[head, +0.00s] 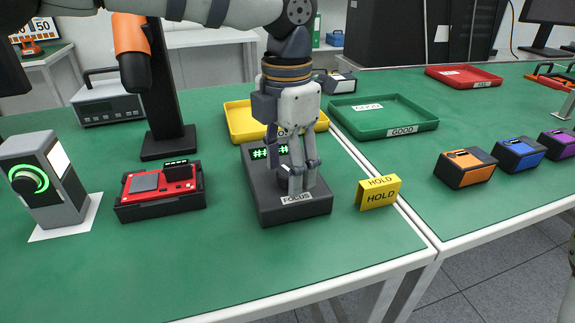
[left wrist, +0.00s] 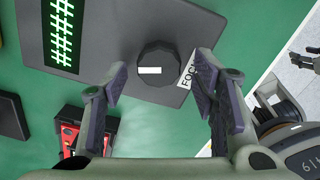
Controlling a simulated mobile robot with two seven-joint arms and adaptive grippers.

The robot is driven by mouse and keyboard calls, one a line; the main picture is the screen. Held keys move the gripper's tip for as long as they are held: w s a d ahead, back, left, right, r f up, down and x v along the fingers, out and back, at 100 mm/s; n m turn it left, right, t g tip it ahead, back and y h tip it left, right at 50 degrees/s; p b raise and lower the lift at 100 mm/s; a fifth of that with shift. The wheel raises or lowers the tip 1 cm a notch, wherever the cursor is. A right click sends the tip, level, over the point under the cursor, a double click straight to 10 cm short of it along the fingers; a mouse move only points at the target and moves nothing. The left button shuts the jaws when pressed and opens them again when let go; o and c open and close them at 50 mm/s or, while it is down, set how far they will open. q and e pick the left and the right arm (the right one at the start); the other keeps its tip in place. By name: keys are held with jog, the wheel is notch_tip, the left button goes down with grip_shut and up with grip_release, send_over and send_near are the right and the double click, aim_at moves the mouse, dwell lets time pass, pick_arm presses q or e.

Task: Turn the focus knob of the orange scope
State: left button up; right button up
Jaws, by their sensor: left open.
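The orange scope (head: 131,45), with a dark lower barrel, hangs from a black stand at the upper left. A dark focus box (head: 259,196) with a FOCUS label and a green display stands on the green table. Its round black knob (left wrist: 158,66) with a white mark shows in the left wrist view. My left gripper (head: 297,188) points down over the knob end of the box. Its open fingers (left wrist: 166,92) are on either side of the knob, apart from it. What seems to be my right gripper (left wrist: 303,59) shows small at the right edge of the left wrist view.
A red device (head: 160,187) in a black cradle and a grey unit with a green ring (head: 45,180) stand left. A yellow HOLD sign (head: 378,192) is right of the box. Yellow (head: 238,122) and green (head: 385,127) trays lie behind. The table front is clear.

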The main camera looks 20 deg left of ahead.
pick_arm(q)
jog(key=shift+f, duration=0.3)
jog(key=shift+w, duration=0.1)
jog(key=c, duration=1.2)
jog(key=shift+o, duration=0.2)
jog(key=m, duration=0.1)
jog(key=m+p, duration=0.1)
jog(key=shift+r+m, duration=0.4)
jog(key=shift+f+m, duration=0.2)
jog(key=shift+m, duration=0.4)
jog(key=shift+w+f+m, duration=0.1)
jog(key=shift+m, duration=0.5)
pick_arm(e)
jog(key=shift+w+r+t, duration=0.5)
jog(key=shift+w+r, duration=0.45)
jog(key=shift+w, duration=0.2)
pick_arm(q)
jog(key=o, duration=1.2)
jog(key=shift+c, duration=0.2)
